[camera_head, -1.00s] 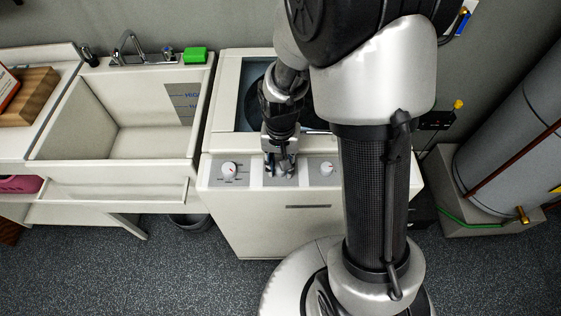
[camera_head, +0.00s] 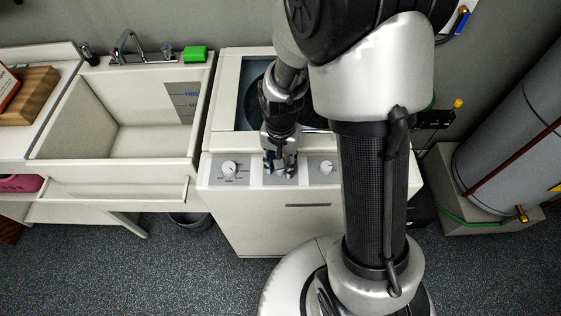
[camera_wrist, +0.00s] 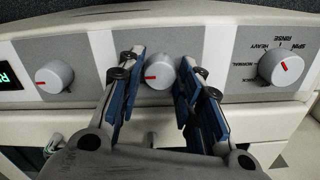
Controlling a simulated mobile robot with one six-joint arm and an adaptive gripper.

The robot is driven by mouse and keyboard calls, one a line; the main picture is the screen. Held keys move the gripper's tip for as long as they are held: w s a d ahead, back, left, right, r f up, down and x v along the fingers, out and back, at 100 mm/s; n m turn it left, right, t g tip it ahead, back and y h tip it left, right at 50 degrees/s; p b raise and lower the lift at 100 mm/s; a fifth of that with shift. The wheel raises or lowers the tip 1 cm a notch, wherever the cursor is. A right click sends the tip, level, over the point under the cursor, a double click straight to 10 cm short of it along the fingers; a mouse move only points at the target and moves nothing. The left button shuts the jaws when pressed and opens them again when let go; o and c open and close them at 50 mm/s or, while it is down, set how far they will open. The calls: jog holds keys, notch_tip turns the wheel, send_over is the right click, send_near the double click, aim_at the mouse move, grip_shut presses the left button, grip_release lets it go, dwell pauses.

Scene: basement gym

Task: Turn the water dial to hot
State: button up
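The white washing machine (camera_head: 228,232) has a control panel with three white dials. The middle dial (camera_wrist: 160,72), which I take as the water dial, shows in the wrist view with its red mark pointing left. Its labels cannot be read. My gripper (camera_wrist: 164,70) is open, with one blue-padded finger on each side of this dial. The fingertips are close to its sides; I cannot tell if they touch. In the head view my gripper (camera_head: 280,168) hides the middle dial.
A cycle dial (camera_wrist: 280,68) with spin, rinse and heavy labels is right in the wrist view; another dial (camera_wrist: 54,77) is left. A sink (camera_head: 122,140) with a green sponge (camera_head: 195,55) stands left of the washer, a grey tank (camera_head: 515,120) right.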

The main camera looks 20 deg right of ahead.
jog(key=o, duration=0.3)
notch_tip(320, 180, up, 12)
dwell(0.7)
dwell(0.3)
jog(key=s+r+n+t, duration=0.4)
jog(key=s+r+n, duration=0.2)
jog(key=s+r, duration=0.5)
jog(key=s, duration=0.4)
jog(key=shift+s+r+n+t, duration=0.25)
jog(key=shift+r+n+t, duration=0.05)
jog(key=shift+r+n, duration=0.1)
